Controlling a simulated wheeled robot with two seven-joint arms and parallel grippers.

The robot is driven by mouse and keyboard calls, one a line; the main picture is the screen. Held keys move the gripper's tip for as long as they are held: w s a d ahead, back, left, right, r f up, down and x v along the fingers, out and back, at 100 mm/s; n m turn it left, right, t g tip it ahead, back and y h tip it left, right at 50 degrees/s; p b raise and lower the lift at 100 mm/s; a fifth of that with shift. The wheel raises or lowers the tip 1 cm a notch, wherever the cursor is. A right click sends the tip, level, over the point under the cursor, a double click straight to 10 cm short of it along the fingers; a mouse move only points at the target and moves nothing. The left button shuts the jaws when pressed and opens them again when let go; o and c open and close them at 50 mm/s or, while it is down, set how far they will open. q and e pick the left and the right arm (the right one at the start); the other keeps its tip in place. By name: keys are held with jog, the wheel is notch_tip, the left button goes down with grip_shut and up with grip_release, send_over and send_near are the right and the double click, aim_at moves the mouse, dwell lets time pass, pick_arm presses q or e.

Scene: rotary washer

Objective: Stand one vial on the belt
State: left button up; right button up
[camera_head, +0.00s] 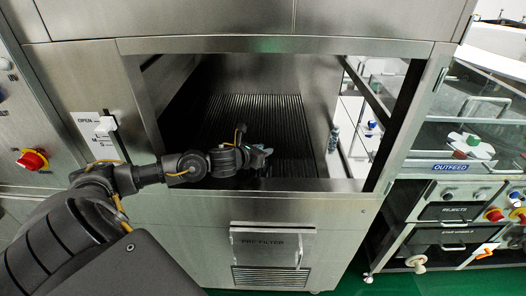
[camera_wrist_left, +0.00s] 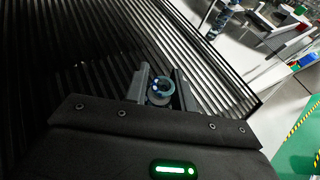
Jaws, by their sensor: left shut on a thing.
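My left gripper (camera_head: 262,156) reaches through the machine's opening, over the near part of the dark ribbed belt (camera_head: 265,112). In the left wrist view its fingers (camera_wrist_left: 160,90) are shut around a clear bluish vial (camera_wrist_left: 158,96), seen from its round open top. The ribbed belt (camera_wrist_left: 215,65) lies beyond and below the fingers. I cannot tell whether the vial's base touches the belt. Another small bluish vial-like thing (camera_head: 334,138) stands at the right side of the opening; a similar one shows at the top of the left wrist view (camera_wrist_left: 222,20). My right gripper is not in view.
The steel sill (camera_head: 290,186) and side walls frame the opening around my arm. The outfeed cabinet (camera_head: 465,130) stands at the right. Most of the belt behind my gripper is clear.

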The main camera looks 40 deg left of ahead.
pick_arm(q)
jog(key=o, duration=1)
jog(key=shift+c, duration=0.2)
jog(key=shift+r+p, duration=0.2)
jog(key=shift+p, duration=0.15)
jog(key=b+v, duration=0.3)
jog(key=v, duration=0.7)
jog(key=shift+s+a+f, duration=0.1)
jog(key=shift+s+a, duration=0.05)
jog(key=shift+s, duration=0.15)
jog(key=shift+s+r+b, duration=0.35)
jog(key=shift+s+b, duration=0.2)
jog(key=shift+r, duration=0.1)
